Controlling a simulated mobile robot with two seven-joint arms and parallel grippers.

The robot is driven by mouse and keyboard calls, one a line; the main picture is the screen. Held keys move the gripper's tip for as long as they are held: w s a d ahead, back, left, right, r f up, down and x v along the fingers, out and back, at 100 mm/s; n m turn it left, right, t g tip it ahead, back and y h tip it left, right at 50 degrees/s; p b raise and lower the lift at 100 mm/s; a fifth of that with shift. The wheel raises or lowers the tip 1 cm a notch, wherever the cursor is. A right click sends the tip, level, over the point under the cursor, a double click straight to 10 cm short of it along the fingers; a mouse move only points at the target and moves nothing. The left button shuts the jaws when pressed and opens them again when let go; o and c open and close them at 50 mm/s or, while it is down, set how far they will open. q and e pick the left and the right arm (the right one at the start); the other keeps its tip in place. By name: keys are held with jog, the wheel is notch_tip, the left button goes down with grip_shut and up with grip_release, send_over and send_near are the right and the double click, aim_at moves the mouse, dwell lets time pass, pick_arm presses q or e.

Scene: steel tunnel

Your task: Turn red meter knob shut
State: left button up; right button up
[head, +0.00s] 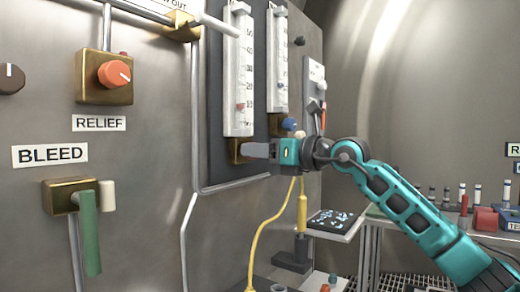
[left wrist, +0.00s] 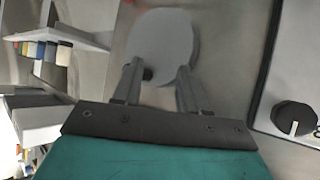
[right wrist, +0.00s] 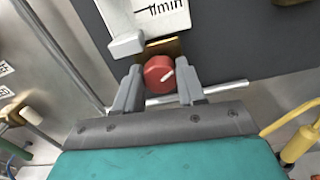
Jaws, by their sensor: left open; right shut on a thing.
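My right gripper (right wrist: 158,88) is shut on the knob, one finger on each side. In the head view my right gripper (head: 262,151) is at the foot of the left meter and hides the knob. My left gripper (left wrist: 157,80) is open in the left wrist view, with a pale round disc beyond its fingers.
A second meter (head: 278,60) with a blue knob (head: 289,124) stands just right. An orange RELIEF knob (head: 114,73) and a green BLEED lever (head: 90,233) are on the panel at left. A pipe (head: 195,120) runs beside the meter board. A yellow cable (head: 263,235) hangs below.

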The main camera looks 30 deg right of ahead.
pick_arm(q)
jog(key=shift+s+a+r+p, duration=0.1)
jog(key=shift+a+r+p, duration=0.15)
jog(key=shift+p, duration=0.45)
pick_arm(e)
jog(key=n, duration=1.2)
jog(key=shift+a, duration=0.1)
jog(key=shift+n, duration=0.3)
jog(key=o, duration=1.1)
jog(key=shift+c, duration=0.2)
